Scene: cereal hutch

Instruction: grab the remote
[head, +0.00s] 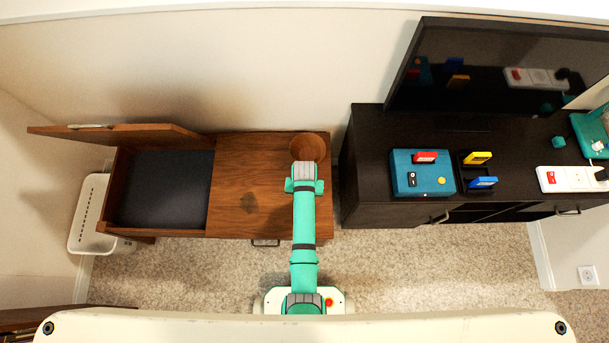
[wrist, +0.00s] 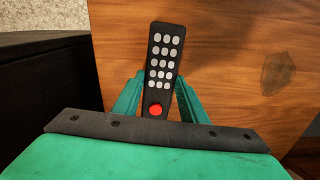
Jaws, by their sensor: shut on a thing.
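The remote (wrist: 162,68) is a long black bar with rows of pale grey buttons and one red button. In the wrist view it points away from me over the brown wooden surface, its red-button end between my fingers. My gripper (wrist: 160,84) is shut on the remote, with one green finger at each side. Whether the remote rests on the wood or is lifted I cannot tell. In the head view my arm reaches over the right part of the wooden hutch (head: 250,165), and the remote is hidden there.
A brown bowl (head: 315,147) is at the hutch's back right. The hutch's left compartment stands open, its lid (head: 150,133) raised. A dark TV cabinet (head: 368,160) to the right bears a teal box (head: 425,180), a power strip (head: 565,178) and a television (head: 500,65). A white basket (head: 88,215) stands left.

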